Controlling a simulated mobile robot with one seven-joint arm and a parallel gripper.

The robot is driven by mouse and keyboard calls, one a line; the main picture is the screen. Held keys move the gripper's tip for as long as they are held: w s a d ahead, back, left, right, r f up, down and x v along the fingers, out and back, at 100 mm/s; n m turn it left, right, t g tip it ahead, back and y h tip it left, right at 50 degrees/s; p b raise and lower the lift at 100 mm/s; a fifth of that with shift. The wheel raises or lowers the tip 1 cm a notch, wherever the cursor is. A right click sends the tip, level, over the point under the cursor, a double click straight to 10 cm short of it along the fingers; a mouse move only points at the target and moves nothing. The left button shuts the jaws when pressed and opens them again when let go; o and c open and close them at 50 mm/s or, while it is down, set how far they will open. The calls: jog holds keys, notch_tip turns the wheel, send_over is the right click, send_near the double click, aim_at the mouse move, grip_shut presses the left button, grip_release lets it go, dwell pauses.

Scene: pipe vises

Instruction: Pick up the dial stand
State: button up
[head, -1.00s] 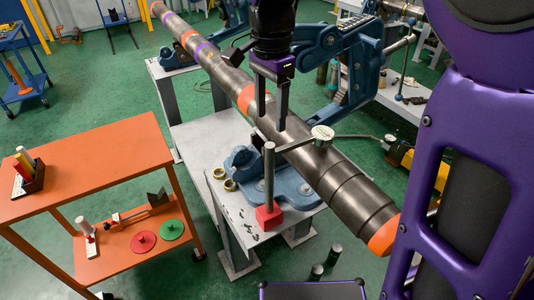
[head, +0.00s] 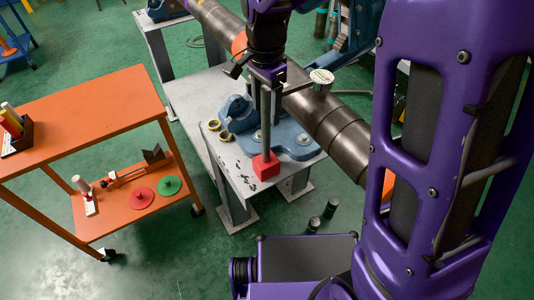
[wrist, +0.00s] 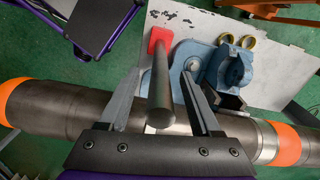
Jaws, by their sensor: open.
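The dial stand has a red block base (head: 266,165), a grey upright post and a side arm with a round pale dial (head: 321,76). It stands upright near the front corner of the grey metal table (head: 232,182). My gripper (head: 267,118) is open and points down at the post, with one finger on each side. In the wrist view the post (wrist: 161,85) runs between my two spread fingers (wrist: 158,76), with a gap on both sides. The red base (wrist: 160,38) lies beyond the fingertips. The dial is not visible in the wrist view.
A blue pipe vise base (head: 290,138) sits beside the stand. A long steel pipe (head: 340,135) with orange bands passes close behind it. Two brass rings (head: 220,131) lie on the table. An orange cart (head: 90,130) stands left, with green floor between.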

jog(key=shift+f, duration=0.1)
jog(key=shift+c, duration=0.3)
grip_shut()
dwell(1.1)
